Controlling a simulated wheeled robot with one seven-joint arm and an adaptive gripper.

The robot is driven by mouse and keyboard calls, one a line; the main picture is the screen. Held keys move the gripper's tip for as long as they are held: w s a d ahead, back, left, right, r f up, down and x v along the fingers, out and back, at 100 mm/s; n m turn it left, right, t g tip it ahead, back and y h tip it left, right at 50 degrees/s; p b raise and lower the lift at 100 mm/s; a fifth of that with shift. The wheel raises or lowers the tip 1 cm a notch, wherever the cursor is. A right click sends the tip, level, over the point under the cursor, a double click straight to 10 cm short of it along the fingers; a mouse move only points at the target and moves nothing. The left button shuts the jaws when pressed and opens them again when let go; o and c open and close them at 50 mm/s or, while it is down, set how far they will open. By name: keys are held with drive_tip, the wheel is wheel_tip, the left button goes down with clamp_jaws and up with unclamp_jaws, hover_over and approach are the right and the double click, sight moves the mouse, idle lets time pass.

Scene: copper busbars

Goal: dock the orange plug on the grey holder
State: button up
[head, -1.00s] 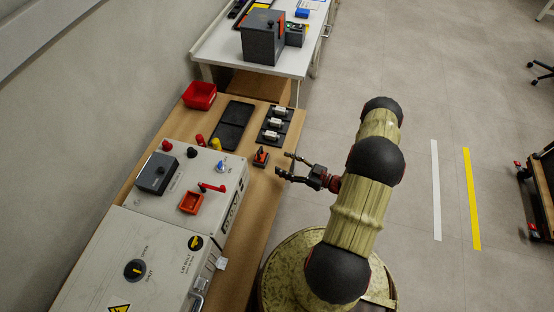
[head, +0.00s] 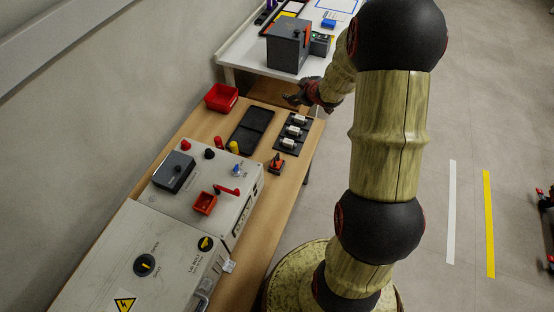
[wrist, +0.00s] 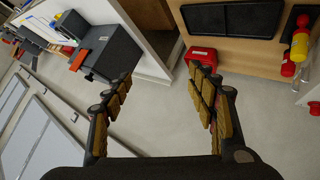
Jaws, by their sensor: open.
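A small orange piece (head: 276,158) stands on a small dark base near the right edge of the wooden bench. It looks like the orange plug, but its base is too small to tell whether it is the grey holder. My gripper (head: 291,99) is above the far end of the bench, beyond the orange piece and apart from it. In the wrist view my gripper (wrist: 163,92) is open, with nothing between its fingers. A dark grey box (head: 284,50) with an orange strip stands on the white table; it also shows in the wrist view (wrist: 108,50).
A red bin (head: 221,98), a black tray (head: 240,140) and a black rack (head: 284,143) with several white pieces lie on the bench.

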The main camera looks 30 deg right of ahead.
drive_tip(key=s+a+r+m+g+h, duration=0.1)
drive_tip(key=s+a+r+m, duration=0.1)
drive_tip(key=s+a+r, duration=0.5)
drive_tip(key=s+a+r+m+g+h, duration=0.1)
drive_tip(key=s+a+r, duration=0.35)
drive_tip(key=r, duration=0.45)
drive_tip(key=s+a+r+m+g+y, duration=0.1)
drive_tip(key=s+a+y, duration=0.1)
drive_tip(key=s+a, duration=0.6)
drive_tip(key=s+a+r+g+y, duration=0.1)
drive_tip(key=s+a, duration=0.8)
drive_tip(key=s, duration=0.6)
drive_tip(key=shift+r+m+g+y, duration=0.25)
drive_tip(key=shift+m+g+y, duration=0.05)
drive_tip(key=shift+m+y, duration=0.1)
drive_tip(key=shift+w, duration=0.1)
drive_tip(key=shift+c, duration=0.8)
